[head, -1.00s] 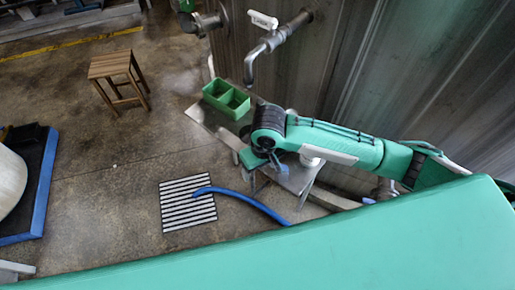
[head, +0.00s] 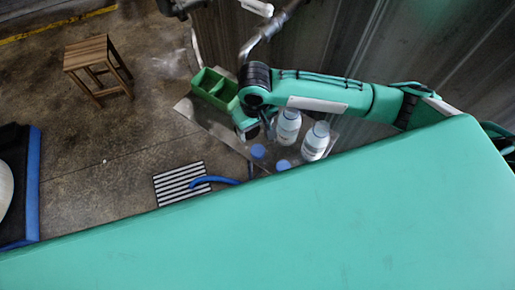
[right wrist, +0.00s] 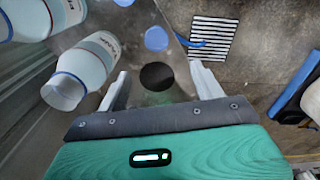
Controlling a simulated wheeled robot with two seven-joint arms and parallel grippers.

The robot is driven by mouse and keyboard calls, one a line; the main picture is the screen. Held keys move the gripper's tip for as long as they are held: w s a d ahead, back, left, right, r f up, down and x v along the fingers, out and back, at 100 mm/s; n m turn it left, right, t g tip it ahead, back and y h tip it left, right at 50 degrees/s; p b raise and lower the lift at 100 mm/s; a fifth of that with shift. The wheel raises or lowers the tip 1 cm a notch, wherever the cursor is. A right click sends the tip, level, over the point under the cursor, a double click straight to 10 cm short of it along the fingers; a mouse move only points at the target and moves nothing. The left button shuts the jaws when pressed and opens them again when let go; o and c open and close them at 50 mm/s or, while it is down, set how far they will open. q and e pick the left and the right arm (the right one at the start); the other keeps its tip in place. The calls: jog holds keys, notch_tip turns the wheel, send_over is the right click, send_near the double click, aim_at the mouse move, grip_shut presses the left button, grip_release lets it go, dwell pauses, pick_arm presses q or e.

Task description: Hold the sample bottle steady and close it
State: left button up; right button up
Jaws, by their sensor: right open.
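Two white bottles with labels, the left bottle (head: 288,128) and the right bottle (head: 315,142), stand on a metal table beside my right gripper (head: 266,132). In the right wrist view, one bottle (right wrist: 98,58) is beside my left-hand finger and shows a blue-rimmed end; the other bottle (right wrist: 62,12) is partly cut off. Two blue caps lie apart from the bottles: one cap (head: 258,151) and another cap (head: 283,165). A blue cap (right wrist: 156,39) also shows beyond my fingers. My right gripper (right wrist: 161,82) is open and empty, above a dark round spot. My left gripper is out of view.
A green divided bin (head: 214,88) stands at the table's left end. A metal pipe (head: 257,38) hangs behind my right arm. A floor grate (head: 182,183) with a blue hose and a wooden stool (head: 97,66) are at left. My teal body hides the foreground.

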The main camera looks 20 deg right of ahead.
send_over(258, 150)
jog(key=f, duration=0.7)
jog(key=shift+a+f, duration=0.2)
jog(key=shift+a, duration=0.15)
jog(key=shift+w+f, duration=0.1)
jog(key=shift+f, duration=0.3)
jog(key=shift+d+f+p, duration=0.15)
jog(key=shift+f+p, duration=0.15)
jog(key=shift+f, duration=1)
jog(key=shift+d+f+p, duration=0.15)
jog(key=shift+f+p, duration=0.1)
jog(key=shift+f, duration=1.05)
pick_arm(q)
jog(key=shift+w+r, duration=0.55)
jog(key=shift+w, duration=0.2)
pick_arm(e)
jog(key=shift+c, duration=0.5)
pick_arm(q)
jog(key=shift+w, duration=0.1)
pick_arm(e)
jog(key=c, duration=0.9)
